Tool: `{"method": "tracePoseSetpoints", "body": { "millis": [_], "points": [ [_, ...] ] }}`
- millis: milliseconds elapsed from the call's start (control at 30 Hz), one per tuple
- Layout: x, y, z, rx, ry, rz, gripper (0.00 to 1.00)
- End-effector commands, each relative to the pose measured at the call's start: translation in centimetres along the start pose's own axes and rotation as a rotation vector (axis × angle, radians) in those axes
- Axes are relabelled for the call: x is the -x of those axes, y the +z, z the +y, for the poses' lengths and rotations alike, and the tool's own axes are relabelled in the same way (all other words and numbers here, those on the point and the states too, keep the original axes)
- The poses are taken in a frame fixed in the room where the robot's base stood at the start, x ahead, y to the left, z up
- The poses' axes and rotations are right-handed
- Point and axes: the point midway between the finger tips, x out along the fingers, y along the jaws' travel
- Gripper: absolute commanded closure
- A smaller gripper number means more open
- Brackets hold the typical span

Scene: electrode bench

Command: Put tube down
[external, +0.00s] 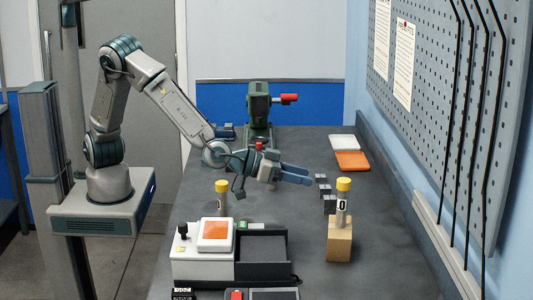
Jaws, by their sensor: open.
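One yellow-capped tube (342,205) stands upright in a wooden block (340,244) at the right of the bench. It bears a dark mark on a white label.
A white device (202,262) with an orange screen and a black tray (263,252) stands in front. A green machine (258,103), white and orange pads (352,161) are farther back. A pegboard wall (450,110) bounds the right.

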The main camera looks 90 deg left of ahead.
Motion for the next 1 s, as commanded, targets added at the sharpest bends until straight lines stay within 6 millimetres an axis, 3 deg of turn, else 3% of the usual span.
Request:
{"method": "tracePoseSetpoints", "body": {
  "millis": [33,167,267,533,800,1000],
  "points": [
    [0.3,-0.8,-2.1,0.033,0.017,-0.061,0.49],
    [2.2,-1.3,-5.7,0.079,0.086,-0.225,0.49],
    [4.8,-1.5,-8.4,0.098,0.135,-0.341,0.49],
    [14.7,-1.0,-16.0,0.073,0.199,-0.620,0.49],
    [26.5,2.2,-23.9,-0.032,0.094,-0.874,0.49],
    [32.1,4.3,-27.6,-0.085,-0.020,-0.994,0.49]
  ]
}}
